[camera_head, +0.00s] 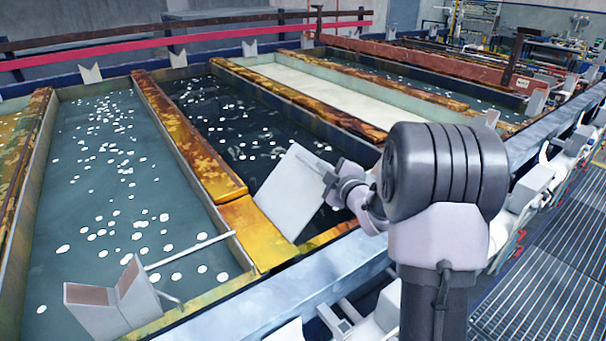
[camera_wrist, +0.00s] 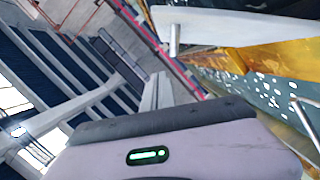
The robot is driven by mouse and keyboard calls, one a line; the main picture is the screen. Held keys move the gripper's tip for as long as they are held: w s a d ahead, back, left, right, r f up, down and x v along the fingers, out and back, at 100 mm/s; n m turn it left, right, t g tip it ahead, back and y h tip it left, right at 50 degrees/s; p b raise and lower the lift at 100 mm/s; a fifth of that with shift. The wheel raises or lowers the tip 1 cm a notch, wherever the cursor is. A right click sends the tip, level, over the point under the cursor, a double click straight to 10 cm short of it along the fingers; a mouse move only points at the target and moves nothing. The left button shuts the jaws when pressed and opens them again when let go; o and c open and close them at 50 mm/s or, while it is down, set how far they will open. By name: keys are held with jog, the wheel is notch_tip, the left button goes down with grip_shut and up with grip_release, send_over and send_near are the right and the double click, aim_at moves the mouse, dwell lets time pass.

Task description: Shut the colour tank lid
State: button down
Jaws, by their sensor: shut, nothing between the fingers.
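A pale grey flat lid (camera_head: 288,195) stands tilted over the near end of a tank of dark liquid (camera_head: 235,118), between mottled yellow-brown borders. The lid is raised, leaving the dark liquid open to view. My gripper (camera_head: 329,180) is shut and empty, close to the lid's upper right edge. I cannot tell whether it touches the lid. In the wrist view the pale lid (camera_wrist: 225,27) crosses the top right, with a short metal peg (camera_wrist: 174,40) at its left end. My arm hides the ground right of the lid.
A blue-grey tank (camera_head: 110,150) with white floating specks lies left, with a thin rod (camera_head: 188,251) and a pale bracket (camera_head: 115,295) at its near end. A pale tank (camera_head: 310,88) lies beyond. A steel rail (camera_head: 300,280) runs along the front. Grated walkway (camera_head: 550,260) is clear at right.

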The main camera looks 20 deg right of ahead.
jog(key=w+d+f+m+y+b, duration=0.1)
jog(key=w+d+f+m, duration=0.1)
jog(key=d+f, duration=0.6)
jog(key=shift+d+f+m+g, duration=0.4)
jog(key=shift+d+m, duration=0.5)
jog(key=shift+d, duration=0.2)
